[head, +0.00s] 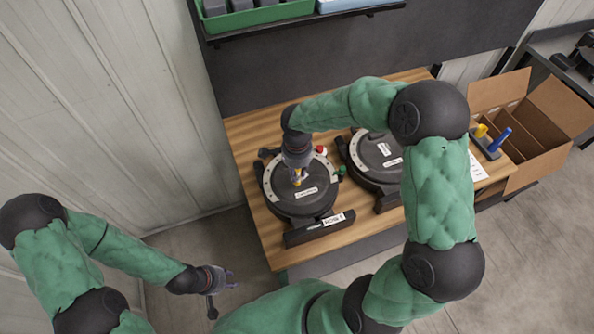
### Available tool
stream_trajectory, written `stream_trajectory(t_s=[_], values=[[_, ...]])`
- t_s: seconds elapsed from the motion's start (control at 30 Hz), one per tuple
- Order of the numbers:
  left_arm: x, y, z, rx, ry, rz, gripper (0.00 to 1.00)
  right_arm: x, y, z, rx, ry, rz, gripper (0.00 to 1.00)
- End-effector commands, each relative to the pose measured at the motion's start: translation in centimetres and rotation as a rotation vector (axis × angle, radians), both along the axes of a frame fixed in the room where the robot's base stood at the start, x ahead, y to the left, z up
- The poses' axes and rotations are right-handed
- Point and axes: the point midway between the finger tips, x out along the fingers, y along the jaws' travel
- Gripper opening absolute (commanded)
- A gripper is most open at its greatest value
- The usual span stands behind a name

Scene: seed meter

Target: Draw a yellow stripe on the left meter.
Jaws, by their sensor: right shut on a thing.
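The left meter (291,206) is a round black unit with a pale rim arc and a white label on top, on the wooden table. My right gripper (297,171) points down over its top, shut on a thin marker (297,180) with yellow showing. The gripper partly hides the marker, and I cannot tell whether its tip touches the meter. No clear yellow stripe shows on the visible top. My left gripper (231,281) is empty and open, low at the left, off the table and away from the meter.
A second round black meter (375,152) stands to the right, partly behind my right arm. A holder (488,149) with a blue marker (499,139) and a short yellow piece (481,130) sits at the table's right. An open cardboard box (535,120) stands beyond. A shelf with bins hangs above.

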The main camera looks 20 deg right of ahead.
Motion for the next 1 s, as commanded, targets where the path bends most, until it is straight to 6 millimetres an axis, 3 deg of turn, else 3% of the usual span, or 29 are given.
stream_trajectory(t_s=[1.0], values=[[0.00, 0.00, -0.82, 0.000, 0.000, 0.000, 0.34, 0.00, -0.01, -0.79, 0.000, 0.000, 0.000, 0.00]])
